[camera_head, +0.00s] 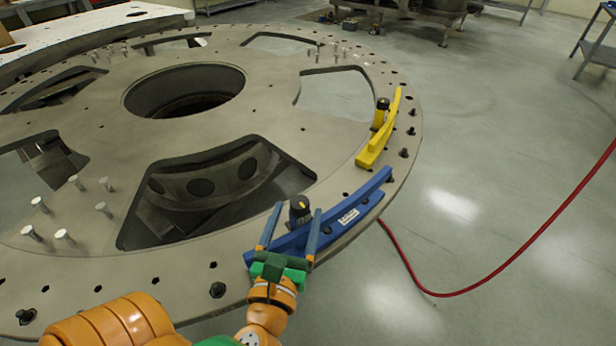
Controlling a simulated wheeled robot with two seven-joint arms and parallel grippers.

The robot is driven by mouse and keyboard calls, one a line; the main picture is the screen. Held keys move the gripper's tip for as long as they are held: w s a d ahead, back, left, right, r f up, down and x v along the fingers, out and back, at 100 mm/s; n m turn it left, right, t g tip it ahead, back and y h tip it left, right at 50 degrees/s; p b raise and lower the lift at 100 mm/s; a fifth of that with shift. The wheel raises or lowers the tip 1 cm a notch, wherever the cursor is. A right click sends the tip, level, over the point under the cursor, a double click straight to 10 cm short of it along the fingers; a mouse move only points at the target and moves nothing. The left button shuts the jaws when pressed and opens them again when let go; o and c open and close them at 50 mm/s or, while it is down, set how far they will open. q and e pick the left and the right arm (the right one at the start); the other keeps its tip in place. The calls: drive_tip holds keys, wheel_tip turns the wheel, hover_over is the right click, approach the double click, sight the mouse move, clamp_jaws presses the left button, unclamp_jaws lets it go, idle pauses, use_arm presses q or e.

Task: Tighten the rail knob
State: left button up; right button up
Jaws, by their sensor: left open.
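A blue curved rail (345,219) lies along the right rim of the grey turret plate (265,75). A black knob (299,208) with a small yellow mark on top stands upright at the rail's inner side. My left gripper (295,215) reaches in from the bottom, with its two blue fingers open on either side of the knob. I cannot tell whether the fingers touch it. A yellow curved rail (378,135) with its own yellow and black knob (381,111) sits farther along the rim. My right gripper is not in view.
The plate has a round central hole (185,92) and large cutouts. Several silver pins (65,237) stand on its left, and black bolts (217,290) line the rim. A red hose (500,270) lies on the open floor at the right.

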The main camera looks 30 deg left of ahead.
sight(302, 196)
use_arm(q)
drive_tip(key=p+x, duration=0.2)
drive_tip(key=x, duration=0.4)
drive_tip(key=shift+w+a+r+p, duration=0.1)
drive_tip(key=shift+w+r+p, duration=0.1)
drive_tip(key=shift+p, duration=0.2)
drive_tip(key=shift+s, duration=0.15)
clamp_jaws()
